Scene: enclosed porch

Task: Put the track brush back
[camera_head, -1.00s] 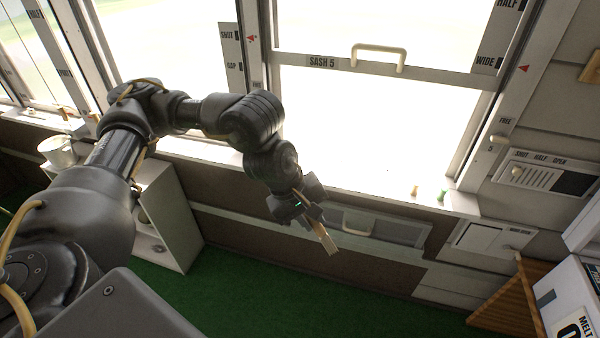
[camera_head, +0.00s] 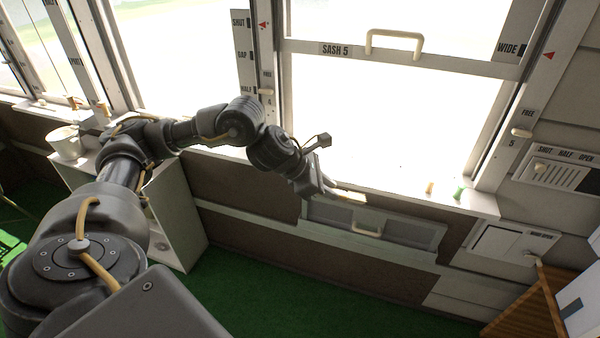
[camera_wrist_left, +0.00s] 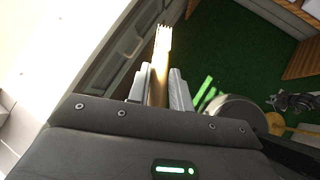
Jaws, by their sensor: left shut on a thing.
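My left gripper (camera_head: 328,188) is shut on the track brush (camera_head: 350,196), a slim light-wood stick. In the head view it is held out to the right, just in front of the window sill's front edge, above the drawer-like panel. In the left wrist view the brush (camera_wrist_left: 161,62) stands out between the two fingers (camera_wrist_left: 157,88), with pale bristles at its far end. Its held end is hidden by the fingers. I cannot tell whether the brush touches the sill. My right gripper does not show.
A small tan peg (camera_head: 430,188) and a green one (camera_head: 459,192) stand on the sill (camera_head: 395,184) to the right. Sash 5 (camera_head: 395,60) rises behind. A handled panel (camera_head: 400,232) is below the sill. A white pot (camera_head: 66,143) stands on the left cabinet (camera_head: 185,215).

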